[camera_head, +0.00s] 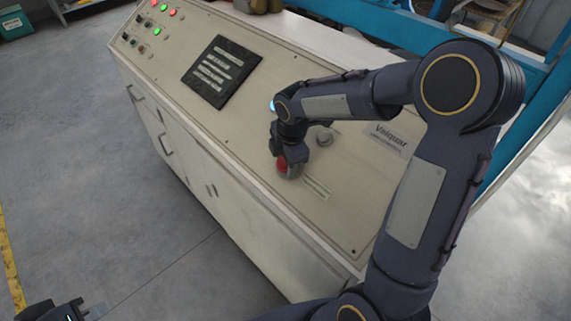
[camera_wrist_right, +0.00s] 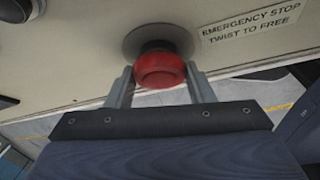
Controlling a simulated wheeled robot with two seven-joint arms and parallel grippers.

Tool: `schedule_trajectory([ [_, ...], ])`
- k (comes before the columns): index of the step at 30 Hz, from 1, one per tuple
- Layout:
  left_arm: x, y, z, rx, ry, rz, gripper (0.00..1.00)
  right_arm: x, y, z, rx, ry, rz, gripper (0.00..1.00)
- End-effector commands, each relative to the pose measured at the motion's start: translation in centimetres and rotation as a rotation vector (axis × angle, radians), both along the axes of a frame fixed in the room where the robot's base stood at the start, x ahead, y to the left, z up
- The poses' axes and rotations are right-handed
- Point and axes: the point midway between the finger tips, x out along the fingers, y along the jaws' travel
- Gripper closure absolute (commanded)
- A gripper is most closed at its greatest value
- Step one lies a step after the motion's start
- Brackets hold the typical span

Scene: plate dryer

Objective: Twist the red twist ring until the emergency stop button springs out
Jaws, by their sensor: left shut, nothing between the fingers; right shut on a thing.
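The red twist ring (camera_wrist_right: 160,70) of the emergency stop button is on the sloped cream console panel. In the right wrist view it sits between the two fingers of my right gripper (camera_wrist_right: 161,88), which is shut on it. A dark round base shows behind the ring. In the head view the red ring (camera_head: 282,164) is partly covered by my right gripper (camera_head: 287,160), which reaches down onto it. My left gripper (camera_head: 75,310) is at the bottom left edge of the head view, shut and empty, away from the console and partly cut off.
A label reading "EMERGENCY STOP TWIST TO FREE" (camera_wrist_right: 250,24) is beside the button. A dark panel (camera_head: 221,71) and lit buttons (camera_head: 158,31) lie further left. Open floor (camera_head: 70,150) is left of the console.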

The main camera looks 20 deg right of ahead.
Motion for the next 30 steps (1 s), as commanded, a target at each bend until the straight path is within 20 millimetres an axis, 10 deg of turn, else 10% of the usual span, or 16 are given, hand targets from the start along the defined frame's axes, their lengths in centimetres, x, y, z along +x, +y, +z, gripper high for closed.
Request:
schedule_trajectory([
  [15, 0.0, 0.0, -6.2, 0.0, 0.0, 0.0, 1.0, -0.2, 0.0, -0.4, 0.058, -0.175, -0.308, 0.74],
  [30, 0.0, 0.0, -7.3, 0.0, 0.0, 0.0, 1.0, -0.2, 0.0, -0.1, 0.073, -0.216, -0.395, 0.74],
])
